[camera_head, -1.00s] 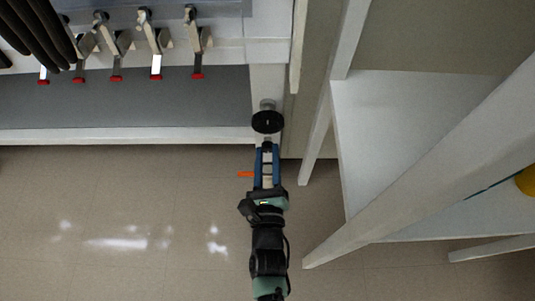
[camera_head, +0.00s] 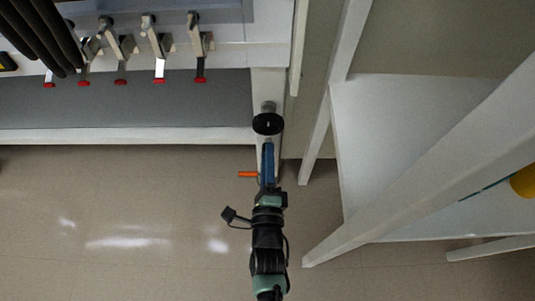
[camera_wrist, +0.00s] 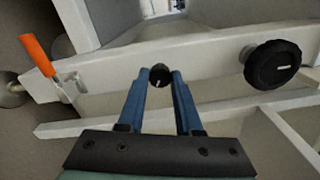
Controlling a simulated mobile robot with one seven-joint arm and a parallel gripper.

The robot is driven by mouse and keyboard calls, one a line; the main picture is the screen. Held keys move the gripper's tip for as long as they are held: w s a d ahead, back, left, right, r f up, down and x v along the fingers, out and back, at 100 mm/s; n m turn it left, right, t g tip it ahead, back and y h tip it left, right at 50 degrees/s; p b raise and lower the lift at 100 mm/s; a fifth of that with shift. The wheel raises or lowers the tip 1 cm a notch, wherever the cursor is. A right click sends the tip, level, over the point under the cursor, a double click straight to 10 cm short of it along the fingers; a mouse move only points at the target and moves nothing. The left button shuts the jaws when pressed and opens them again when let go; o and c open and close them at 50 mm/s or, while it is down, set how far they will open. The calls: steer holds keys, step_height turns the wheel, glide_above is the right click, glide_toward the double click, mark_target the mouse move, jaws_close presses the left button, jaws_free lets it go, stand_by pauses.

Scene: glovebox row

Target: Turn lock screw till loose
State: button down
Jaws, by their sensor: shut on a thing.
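The lock screw (camera_wrist: 160,76), a small dark round knob with a pale mark on its face, sits on the white beam in the wrist view. My gripper (camera_wrist: 159,80) has its two blue fingers on either side of it, shut on it at the tips. In the head view my gripper (camera_head: 268,147) points up at the beam's end, its fingers seen edge-on. The screw is hidden there by the fingers.
A large black handwheel (camera_head: 267,123) is just beyond my fingertips; it shows to the right in the wrist view (camera_wrist: 272,64). An orange lever (camera_wrist: 38,55) is on the left. Red-tipped clamps (camera_head: 160,60) line the upper left. White frame legs (camera_head: 430,170) stand at right.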

steer(key=n+p, duration=0.3)
steer(key=n, duration=2)
steer(key=shift+d+f+n+p, duration=0.1)
steer(key=shift+n+p, duration=0.2)
steer(key=shift+n, duration=0.1)
steer(key=c, duration=0.6)
jaws_free()
steer(key=shift+s, duration=0.1)
steer(key=s+p, duration=0.4)
steer(key=s, duration=0.8)
steer(key=shift+s+p, duration=0.3)
steer(key=shift+s, duration=0.1)
